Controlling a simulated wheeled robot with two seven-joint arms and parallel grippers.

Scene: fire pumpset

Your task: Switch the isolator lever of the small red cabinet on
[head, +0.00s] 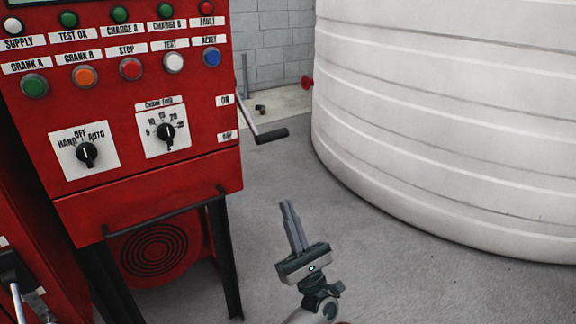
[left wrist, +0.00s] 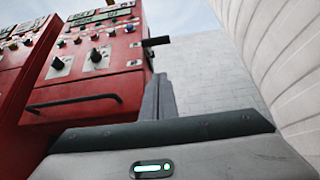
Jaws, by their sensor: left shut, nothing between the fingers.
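The small red cabinet (head: 145,110) stands at the left of the head view, with buttons, lamps and two rotary switches on its face. Its isolator lever (head: 271,136) sticks out from the right side, a thin arm ending in a black grip. The grip is about level with the OFF label, below the ON label. In the left wrist view the lever's black grip (left wrist: 155,41) shows above the fingers. My left gripper (head: 288,206) is shut and empty, pointing up, below the lever and apart from it. It also shows in the left wrist view (left wrist: 158,82). My right gripper is not in view.
A large white ribbed tank (head: 440,110) stands at the right. A black bar (head: 165,212) runs across the cabinet's lower front, above black legs. A grey block wall (head: 270,45) is behind.

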